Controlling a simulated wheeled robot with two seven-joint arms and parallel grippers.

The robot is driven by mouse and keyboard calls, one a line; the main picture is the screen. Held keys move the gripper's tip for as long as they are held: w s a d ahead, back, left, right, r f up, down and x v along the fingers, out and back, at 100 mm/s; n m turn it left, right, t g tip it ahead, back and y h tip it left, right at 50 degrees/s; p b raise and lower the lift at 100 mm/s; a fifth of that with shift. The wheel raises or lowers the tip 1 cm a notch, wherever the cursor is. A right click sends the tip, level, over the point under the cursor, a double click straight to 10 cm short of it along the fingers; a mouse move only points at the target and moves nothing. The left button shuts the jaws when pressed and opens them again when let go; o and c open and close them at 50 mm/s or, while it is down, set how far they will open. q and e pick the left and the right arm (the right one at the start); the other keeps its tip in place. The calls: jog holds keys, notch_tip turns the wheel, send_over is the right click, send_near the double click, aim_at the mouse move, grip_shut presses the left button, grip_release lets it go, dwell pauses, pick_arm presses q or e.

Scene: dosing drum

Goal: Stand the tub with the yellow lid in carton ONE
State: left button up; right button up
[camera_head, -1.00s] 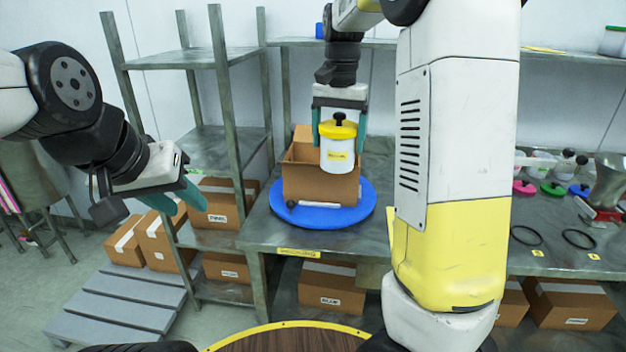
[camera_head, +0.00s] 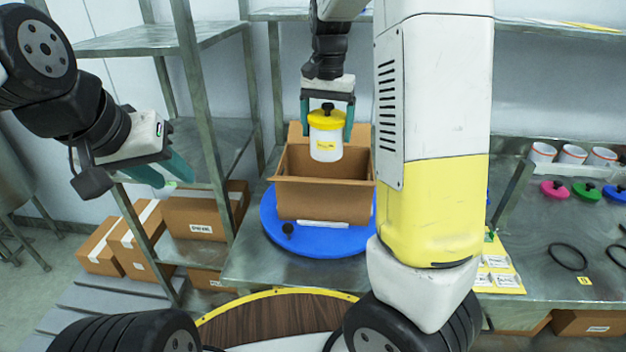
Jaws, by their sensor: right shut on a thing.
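The white tub (camera_head: 326,146) with the yellow lid (camera_head: 325,119) and a black knob hangs upright in my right gripper (camera_head: 327,128), which is shut on it. The tub is over the far part of an open cardboard carton (camera_head: 323,200). Whether its base is below the carton's rim I cannot tell. The carton stands on a blue round turntable (camera_head: 290,240); a white label is low on its front, too slanted to read. My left gripper (camera_head: 172,172) is away to the left, over the shelf side; its finger gap does not show clearly.
A grey metal rack (camera_head: 205,130) with closed cartons (camera_head: 200,212) stands at the left. Pink, green and blue lids (camera_head: 588,191), white tubs (camera_head: 572,154) and black rings (camera_head: 568,256) are on the bench at the right. My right arm hides part of the bench.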

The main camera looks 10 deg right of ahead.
notch_tip(320, 180, down, 18)
jog(key=shift+w+f, duration=0.1)
jog(key=shift+f, duration=0.15)
dwell(0.4)
jog(key=o, duration=1.2)
jog(key=shift+f, duration=0.1)
jog(key=shift+o, duration=0.2)
